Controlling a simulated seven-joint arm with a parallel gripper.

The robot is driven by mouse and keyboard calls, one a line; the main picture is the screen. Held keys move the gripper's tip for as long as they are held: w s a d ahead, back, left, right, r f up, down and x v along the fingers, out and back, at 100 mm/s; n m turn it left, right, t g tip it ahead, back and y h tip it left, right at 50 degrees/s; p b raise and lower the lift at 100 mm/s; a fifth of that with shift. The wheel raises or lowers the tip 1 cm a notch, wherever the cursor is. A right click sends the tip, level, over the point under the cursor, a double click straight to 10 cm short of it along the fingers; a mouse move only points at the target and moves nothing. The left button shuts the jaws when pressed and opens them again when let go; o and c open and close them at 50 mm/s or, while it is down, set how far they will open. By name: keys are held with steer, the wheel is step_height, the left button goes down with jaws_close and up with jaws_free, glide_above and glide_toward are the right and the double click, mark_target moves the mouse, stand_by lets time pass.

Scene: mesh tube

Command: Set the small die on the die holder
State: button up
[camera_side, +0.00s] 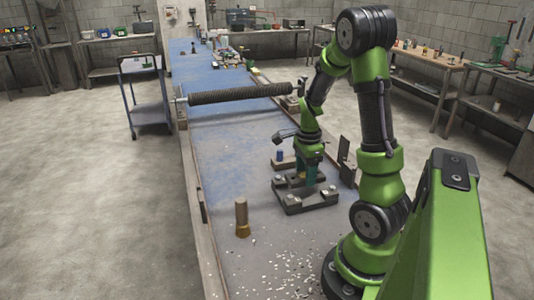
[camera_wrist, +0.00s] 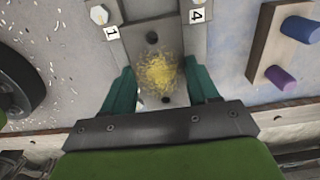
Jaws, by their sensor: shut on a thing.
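My gripper (camera_side: 309,180) points down over a dark grey, bolted block (camera_side: 306,201), which looks like the die holder. A blue peg (camera_wrist: 299,30) and a purple peg (camera_wrist: 280,77) stand on a wooden block; I cannot tell whether either is the small die.
A brown-topped, brass-based cylinder (camera_side: 242,217) stands at the front left of the bench. White chips (camera_side: 285,262) lie near my base. A dark mesh tube (camera_side: 240,94) spans the bench behind. An upright dark plate (camera_side: 346,160) stands right of the block. The blue bench top is clear at left.

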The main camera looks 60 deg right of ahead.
steer(key=shift+f, duration=1.8)
stand_by(1.5)
steer(key=o, duration=1.6)
step_height(320, 180, up, 16)
steer(key=a+r+n+t, duration=0.2)
steer(key=a+n, duration=0.5)
steer(key=a, duration=0.2)
steer(key=w+a+r+n+t+y, duration=0.1)
steer(key=a+n+t, duration=0.1)
steer(key=a+n, duration=0.6)
steer(key=a+r+n+t+y, duration=0.1)
steer(key=a+r+n+t, duration=0.1)
steer(key=a+n, duration=0.6)
steer(key=shift+w+a+r+t, duration=0.2)
steer(key=shift+a+t, duration=0.1)
steer(key=shift+a, duration=0.1)
steer(key=shift+w+a+r+t, duration=0.15)
steer(key=shift+a+t, duration=0.15)
steer(key=shift+a, duration=0.1)
